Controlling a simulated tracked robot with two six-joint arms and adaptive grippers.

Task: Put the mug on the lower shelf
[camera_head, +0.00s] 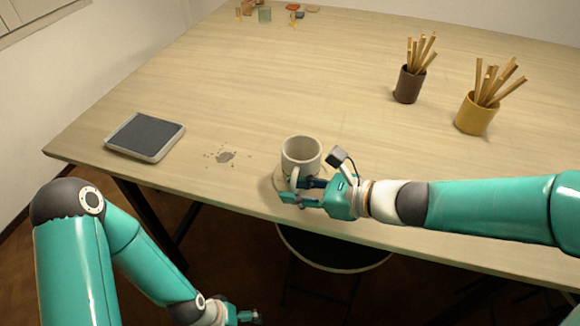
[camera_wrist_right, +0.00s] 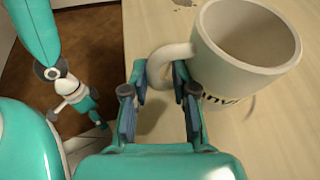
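The white mug (camera_head: 301,154) stands upright near the front edge of the table, its handle toward my right gripper (camera_head: 300,192). In the right wrist view the mug (camera_wrist_right: 245,50) has dark lettering low on its side. The right gripper's fingers (camera_wrist_right: 160,82) are apart, with the mug's handle between their tips and a gap beside it. My left gripper (camera_head: 246,313) is low at the bottom edge, below table level and away from the mug; its fingers are too small to read. No lower shelf can be made out.
On the table (camera_head: 240,100) are a dark-topped grey tablet-like slab (camera_head: 146,136), a stain (camera_head: 225,156), a brown cup (camera_head: 408,86) and a yellow cup (camera_head: 475,115) of sticks. Small blocks lie at the back. A dark round stool seat (camera_head: 335,252) is below the front edge.

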